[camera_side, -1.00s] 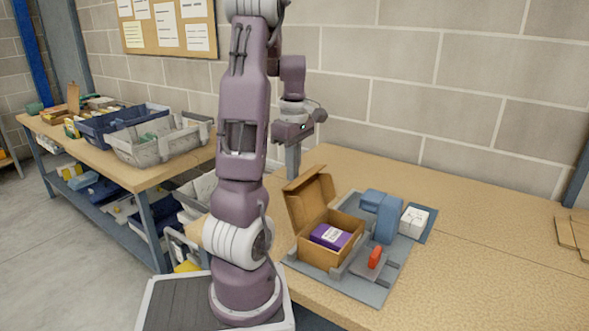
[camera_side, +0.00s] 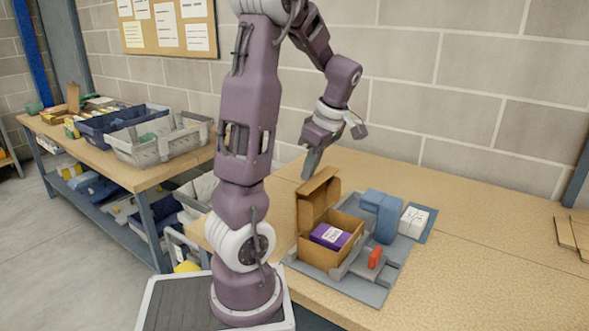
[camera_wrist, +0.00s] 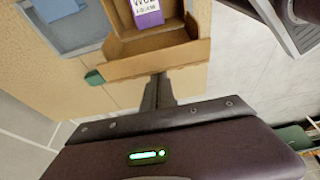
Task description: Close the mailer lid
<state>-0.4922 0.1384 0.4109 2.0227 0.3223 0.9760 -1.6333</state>
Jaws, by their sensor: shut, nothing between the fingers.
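The mailer (camera_side: 322,257) is a brown cardboard box on a grey fixture plate, with a purple packet (camera_side: 331,236) inside. Its lid (camera_side: 319,200) is open and stands nearly upright on the left side of the box. My gripper (camera_side: 307,177) is shut and empty, its fingers pointing down at the top of the lid, on the side away from the box's inside. In the wrist view my fingertips (camera_wrist: 159,76) meet the outer edge of the lid (camera_wrist: 155,60); contact looks likely but I cannot be sure. The purple packet (camera_wrist: 146,12) shows beyond it.
On the fixture plate (camera_side: 372,292) stand a blue block (camera_side: 382,212) and a red-orange piece (camera_side: 375,258). A white box (camera_side: 413,221) stands at the plate's right. Bins (camera_side: 158,140) stand on the left bench.

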